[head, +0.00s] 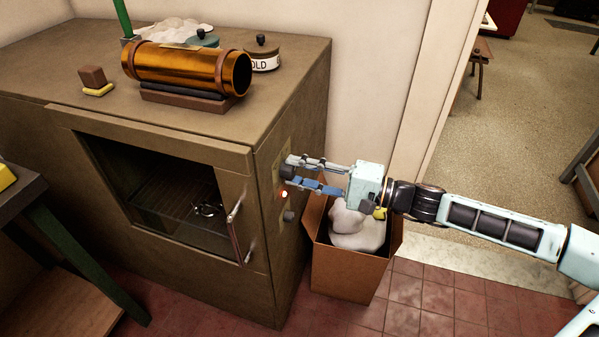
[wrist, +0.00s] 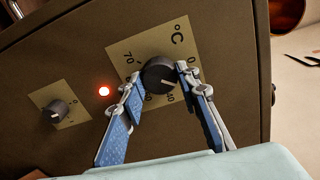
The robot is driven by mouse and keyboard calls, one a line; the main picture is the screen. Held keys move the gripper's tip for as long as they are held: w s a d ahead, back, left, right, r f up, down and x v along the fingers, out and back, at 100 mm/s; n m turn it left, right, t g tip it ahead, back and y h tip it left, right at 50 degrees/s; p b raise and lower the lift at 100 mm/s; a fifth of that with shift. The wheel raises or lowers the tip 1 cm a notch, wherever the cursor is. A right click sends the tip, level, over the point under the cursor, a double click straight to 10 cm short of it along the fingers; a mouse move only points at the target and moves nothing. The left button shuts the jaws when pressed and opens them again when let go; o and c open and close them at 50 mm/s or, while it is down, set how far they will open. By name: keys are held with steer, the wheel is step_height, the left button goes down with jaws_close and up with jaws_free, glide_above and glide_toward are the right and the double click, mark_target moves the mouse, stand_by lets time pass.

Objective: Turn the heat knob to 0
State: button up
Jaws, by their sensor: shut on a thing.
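The heat knob (wrist: 158,74) is a round dark knob on a tan °C dial plate (wrist: 120,50) on the oven's side. Its white pointer mark faces the lower right in the wrist view, towards printing that looks like 40. The 0 is printed at the upper right, partly beside a fingertip, and 70 at the upper left. My gripper (wrist: 159,79) is shut on the knob, one finger on each side. In the head view my gripper (head: 291,172) reaches in from the right to the oven's side panel, and its fingers partly hide the knob (head: 286,172).
A red lamp (wrist: 104,91) glows beside the dial. A second dark knob (wrist: 54,111) sits on its own plate. The oven (head: 170,125) has a glass door with a handle (head: 236,205). An open cardboard box (head: 345,270) with white stuff inside stands below my gripper.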

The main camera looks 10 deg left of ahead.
steer(key=n+b, duration=0.1)
steer(key=n, duration=0.3)
steer(key=shift+f, duration=0.15)
steer(key=shift+n+b, duration=0.9)
steer(key=shift+n, duration=0.9)
steer(key=o, duration=1.1)
steer(key=shift+o, duration=0.2)
steer(key=shift+d, duration=0.15)
steer(key=s+d, duration=0.1)
steer(key=d, duration=1)
steer(key=shift+d, duration=0.4)
